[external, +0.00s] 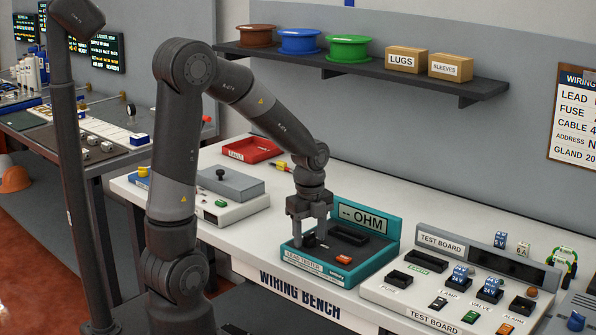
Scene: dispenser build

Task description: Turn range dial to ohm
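The lead tester (318,268) is a teal box with a dark sloped face, standing on the white wiring bench. Its raised display (367,220) reads "-- OHM". A black round knob (309,241), which looks like the range dial, is at the left of the face. Its pointer and markings are too small to read. My gripper (309,233) points down right over this knob. The two fingers are spread apart, with a gap between them. I cannot tell whether they touch the knob.
The test board (400,291) with switches and blocks stands right of the tester. A grey lidded box (232,210) and a red tray (251,150) are on the left. A shelf (350,72) with spools and boxes hangs above. Bare bench (215,160) shows behind the grey box.

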